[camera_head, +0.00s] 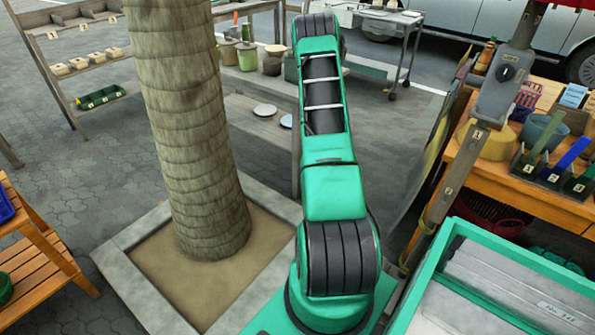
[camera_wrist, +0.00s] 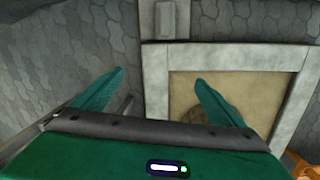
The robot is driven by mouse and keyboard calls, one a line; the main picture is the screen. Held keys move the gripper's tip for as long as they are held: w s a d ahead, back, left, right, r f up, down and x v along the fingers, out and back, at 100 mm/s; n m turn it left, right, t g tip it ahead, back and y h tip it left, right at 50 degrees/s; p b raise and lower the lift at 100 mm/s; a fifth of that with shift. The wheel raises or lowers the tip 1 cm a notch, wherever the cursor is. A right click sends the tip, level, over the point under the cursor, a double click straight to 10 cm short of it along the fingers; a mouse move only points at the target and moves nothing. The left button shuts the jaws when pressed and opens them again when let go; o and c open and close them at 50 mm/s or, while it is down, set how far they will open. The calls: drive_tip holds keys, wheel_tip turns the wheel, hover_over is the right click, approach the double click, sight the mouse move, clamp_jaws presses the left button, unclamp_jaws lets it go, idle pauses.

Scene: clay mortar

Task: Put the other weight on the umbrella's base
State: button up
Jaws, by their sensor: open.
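My gripper (camera_wrist: 159,77) shows in the wrist view with its two green fingers wide apart and nothing between them. It points down over the paving and the edge of a square planter. In the head view my arm hides it. A grey pole with a crank housing (camera_head: 505,73), which looks like the umbrella's pole, stands at the right and leans slightly. Its foot is hidden behind my arm and a green-edged bin, so I cannot see the base. I cannot make out any weight for certain. A grey block-like shape (camera_wrist: 168,20) at the wrist view's top is unclear.
The planter's stone rim (camera_head: 135,275) surrounds a thick trunk (camera_head: 190,130) left of my arm. A wooden bench (camera_head: 35,250) is at the left. A market table (camera_head: 560,195) and the green-edged bin (camera_head: 480,238) crowd the right. Paving (camera_head: 60,150) is clear behind the bench.

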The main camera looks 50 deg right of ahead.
drive_tip(key=s+a+r+m, duration=0.1)
drive_tip(key=a+r, duration=0.6)
drive_tip(key=r, duration=0.3)
drive_tip(key=a+r+m, duration=0.1)
drive_tip(key=a+r, duration=0.6)
drive_tip(key=r, duration=0.3)
drive_tip(key=s+a+r+m, duration=0.1)
drive_tip(key=a+r, duration=0.6)
drive_tip(key=r, duration=0.3)
drive_tip(key=s+a+r+m, duration=0.1)
drive_tip(key=s+a+r, duration=0.3)
drive_tip(key=s+a, duration=0.4)
drive_tip(key=s+a+r+y, duration=0.1)
drive_tip(key=s+a+r, duration=0.2)
drive_tip(key=s+a, duration=0.6)
drive_tip(key=a, duration=0.2)
drive_tip(key=shift+s+a+r+m+t, duration=0.25)
drive_tip(key=shift+a+r+m+t, duration=0.1)
drive_tip(key=shift+r+m+t, duration=0.05)
